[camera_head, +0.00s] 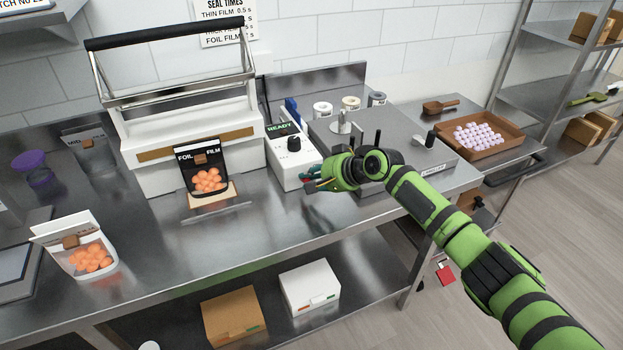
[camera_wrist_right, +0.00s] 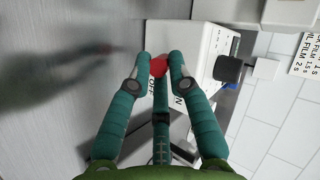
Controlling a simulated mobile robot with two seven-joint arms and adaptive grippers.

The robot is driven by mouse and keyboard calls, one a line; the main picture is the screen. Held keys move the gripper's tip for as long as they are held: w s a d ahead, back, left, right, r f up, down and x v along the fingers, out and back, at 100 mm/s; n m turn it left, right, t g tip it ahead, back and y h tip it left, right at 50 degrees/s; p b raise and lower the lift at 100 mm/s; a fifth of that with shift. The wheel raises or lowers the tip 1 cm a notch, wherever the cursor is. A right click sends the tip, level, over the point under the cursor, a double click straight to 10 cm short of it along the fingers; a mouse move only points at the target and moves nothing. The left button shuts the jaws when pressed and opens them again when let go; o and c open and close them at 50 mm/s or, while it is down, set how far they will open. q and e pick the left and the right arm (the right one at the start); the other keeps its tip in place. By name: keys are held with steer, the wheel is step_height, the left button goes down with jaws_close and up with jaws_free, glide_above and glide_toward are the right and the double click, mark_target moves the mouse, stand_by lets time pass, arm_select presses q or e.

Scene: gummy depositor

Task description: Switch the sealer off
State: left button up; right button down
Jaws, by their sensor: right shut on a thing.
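The white sealer (camera_head: 135,130) stands at the back of the steel bench with its black-handled bar raised. Its control box (camera_head: 280,172) is on its right, with a lit green READY display (camera_head: 281,128) and a black knob (camera_head: 294,143). My right gripper (camera_head: 309,184) is at the front of this box. In the right wrist view its teal fingers close around a red switch (camera_wrist_right: 158,67) on the box's front, beside OFF and ON lettering. The fingers partly cover the switch, and its position cannot be told. My left gripper is not in view.
A FOIL FILM pouch of orange gummies (camera_head: 207,181) stands before the sealer; another gummy pouch (camera_head: 90,259) is at front left. The steel depositor (camera_head: 350,135) is right of the control box. A brown tray (camera_head: 500,146) holds pale sweets.

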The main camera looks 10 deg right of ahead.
steer(key=shift+w+r, duration=0.1)
steer(key=shift+d+f+t+b, duration=0.1)
steer(key=shift+f+t+b, duration=0.45)
steer(key=shift+b, duration=0.35)
steer(key=t+y+b, duration=0.1)
steer(key=b, duration=0.3)
steer(key=f+n+t+y+b, duration=0.1)
steer(key=t+b, duration=0.1)
steer(key=b, duration=0.2)
steer(key=f+t+b, duration=0.1)
steer(key=b, duration=0.3)
steer(key=shift+s+d+n+y, duration=0.1)
steer(key=shift+s+n+y, duration=0.25)
steer(key=shift+n+y, duration=0.05)
steer(key=shift+r+t+b, duration=0.1)
steer(key=shift+t+b, duration=0.25)
steer(key=shift+b, duration=0.7)
